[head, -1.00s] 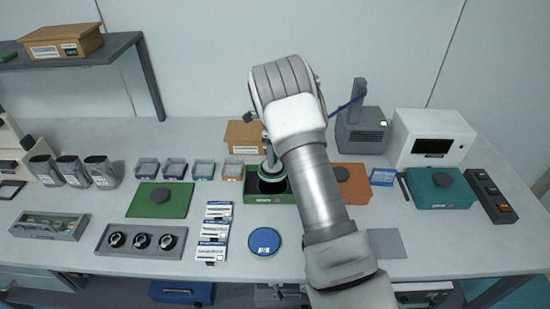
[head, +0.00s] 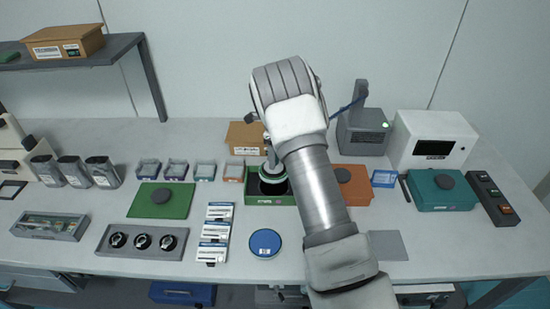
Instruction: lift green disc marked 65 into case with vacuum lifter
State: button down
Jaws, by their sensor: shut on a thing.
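The open green case (head: 255,199) with a dark inside stands at the middle of the table. The green-rimmed disc (head: 273,180) is at the case opening, under the vacuum lifter (head: 270,163). I cannot tell whether it touches the case floor, and its 65 mark is not readable. My gripper (head: 267,142) is shut on the vacuum lifter above the case. My arm hides most of the gripper and the right part of the case. The green lid (head: 178,201) with a dark round knob lies left of the case.
A grey pump unit (head: 362,138) with a blue hose and a green light stands behind right. An orange case (head: 356,192) and a teal case (head: 440,194) are right. A blue disc (head: 265,243), labelled cards (head: 214,233) and a ring tray (head: 107,242) are in front.

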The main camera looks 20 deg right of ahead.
jog(key=shift+f+b, duration=1.8)
jog(key=shift+f, duration=1)
jog(key=shift+f+b, duration=0.3)
jog(key=shift+f, duration=0.1)
jog(key=shift+c, duration=1.7)
grip_release()
